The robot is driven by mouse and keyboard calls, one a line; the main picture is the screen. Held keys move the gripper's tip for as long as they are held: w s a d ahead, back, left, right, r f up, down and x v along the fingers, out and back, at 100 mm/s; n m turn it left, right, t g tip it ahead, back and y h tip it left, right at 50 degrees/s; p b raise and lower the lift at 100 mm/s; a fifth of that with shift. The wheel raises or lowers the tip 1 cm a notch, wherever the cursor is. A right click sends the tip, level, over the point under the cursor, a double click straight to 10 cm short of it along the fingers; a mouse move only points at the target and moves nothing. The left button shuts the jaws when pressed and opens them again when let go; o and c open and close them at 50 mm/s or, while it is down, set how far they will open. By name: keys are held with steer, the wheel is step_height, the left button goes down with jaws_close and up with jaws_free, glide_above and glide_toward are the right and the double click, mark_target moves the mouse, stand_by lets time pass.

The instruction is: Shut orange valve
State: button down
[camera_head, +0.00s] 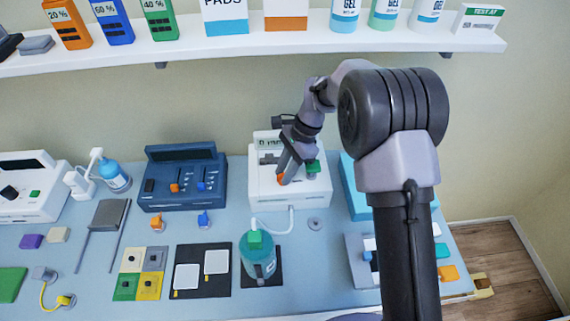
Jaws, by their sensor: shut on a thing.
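The orange valve (280,178) is a small orange handle on the front of a white machine (290,204) with a small display on top. My gripper (285,172) reaches down to it from above and is shut on it. The gripper covers much of the valve, so its exact turn is hard to tell. A green valve (313,168) sits just to the right on the same machine.
A dark blue box (183,198) with orange and blue levers stands left of the machine. A green-topped teal bottle (258,262) stands in front, with a white hose near it. A shelf (250,48) runs above. My arm hides part of the right side.

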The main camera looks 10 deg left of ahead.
steer(key=n+h+p, duration=0.1)
steer(key=n+p, duration=0.1)
steer(key=n, duration=0.1)
steer(key=n+g+h+p, duration=0.1)
steer(key=n+p, duration=0.2)
steer(key=shift+w+a+r+n+g, duration=0.15)
steer(key=shift+a+r+n+g, duration=0.05)
steer(key=shift+n+g, duration=0.1)
steer(key=n+h+p, duration=0.1)
steer(key=n+p, duration=0.1)
steer(key=n, duration=0.1)
steer(key=shift+a+f, duration=0.1)
steer(key=shift+n+h+p, duration=0.5)
steer(key=shift+n+h, duration=0.3)
steer(key=shift+n, duration=1)
steer(key=shift+f, duration=0.1)
steer(key=c, duration=1.5)
jaws_free()
